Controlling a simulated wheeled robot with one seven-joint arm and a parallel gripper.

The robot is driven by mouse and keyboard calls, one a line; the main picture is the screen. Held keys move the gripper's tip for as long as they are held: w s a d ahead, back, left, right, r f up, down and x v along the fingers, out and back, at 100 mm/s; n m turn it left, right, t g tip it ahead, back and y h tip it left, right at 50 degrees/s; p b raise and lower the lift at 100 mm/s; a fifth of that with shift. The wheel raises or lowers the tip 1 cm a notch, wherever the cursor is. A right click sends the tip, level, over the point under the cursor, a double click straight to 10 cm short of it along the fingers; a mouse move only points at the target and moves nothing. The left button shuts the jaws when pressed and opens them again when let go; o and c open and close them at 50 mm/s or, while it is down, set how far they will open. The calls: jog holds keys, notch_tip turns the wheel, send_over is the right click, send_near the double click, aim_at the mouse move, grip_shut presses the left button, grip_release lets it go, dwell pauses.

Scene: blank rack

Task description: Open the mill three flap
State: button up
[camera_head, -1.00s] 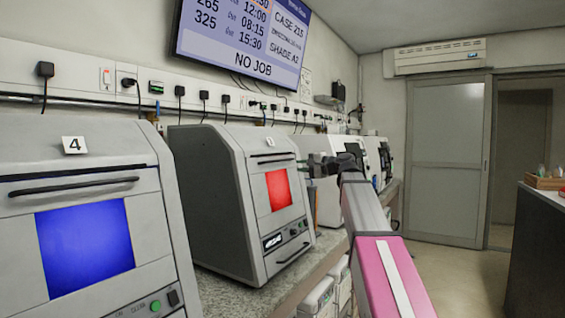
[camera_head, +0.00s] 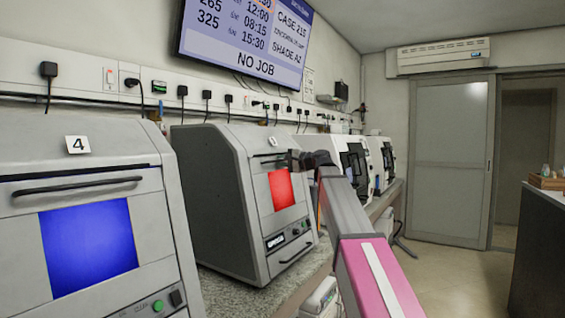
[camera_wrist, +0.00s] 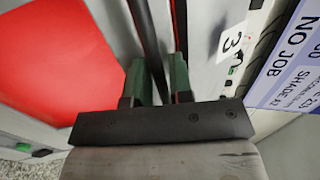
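The mill three (camera_head: 215,190) stands in the middle of the head view, grey with a red window (camera_head: 281,190). Its flap is closed, with a dark bar handle above the window. In the wrist view the red window (camera_wrist: 50,60) is at left and the "3" label (camera_wrist: 232,42) at right. The dark handle bar (camera_wrist: 146,40) passes between the two green fingers of my gripper (camera_wrist: 157,78). The fingers are little farther apart than the bar is thick; contact is not clear. In the head view my gripper (camera_head: 292,160) is small beside the flap's upper right.
Mill four (camera_head: 80,160), with a blue window, stands close on the left. More white machines (camera_head: 345,150) stand beyond my arm along the bench. A wall screen (camera_head: 245,45) hangs above. Floor is free on the right, before a dark counter (camera_head: 540,250).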

grip_shut()
